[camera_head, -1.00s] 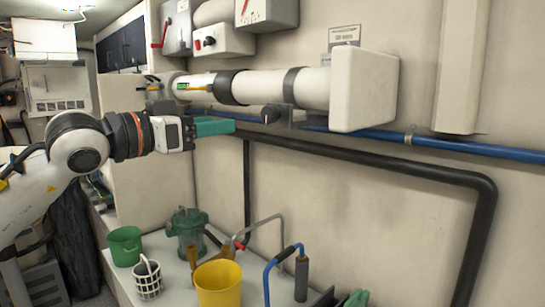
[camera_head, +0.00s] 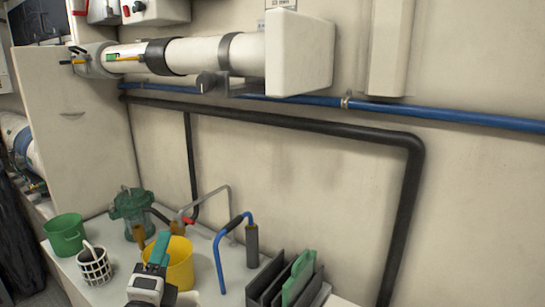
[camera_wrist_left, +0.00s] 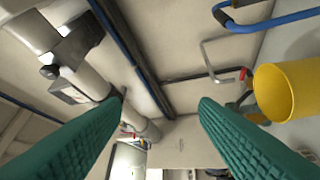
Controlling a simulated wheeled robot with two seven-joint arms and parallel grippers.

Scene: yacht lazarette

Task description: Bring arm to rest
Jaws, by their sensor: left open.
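My left gripper (camera_head: 157,254) shows low in the head view, in front of the yellow bucket (camera_head: 180,262) and overlapping it in the picture. Its teal fingers point up and away from me. In the left wrist view the two ribbed teal fingers (camera_wrist_left: 160,110) stand wide apart with nothing between them. The yellow bucket also shows at the right of that view (camera_wrist_left: 288,90), outside the fingers. My right gripper is not in view.
A green bucket (camera_head: 66,235), a white basket (camera_head: 94,266), a green strainer (camera_head: 133,210) and a grey slotted rack (camera_head: 268,282) stand on the white bench. A blue pipe (camera_head: 440,115), a black hose (camera_head: 290,125) and a white cylinder (camera_head: 200,55) run along the wall.

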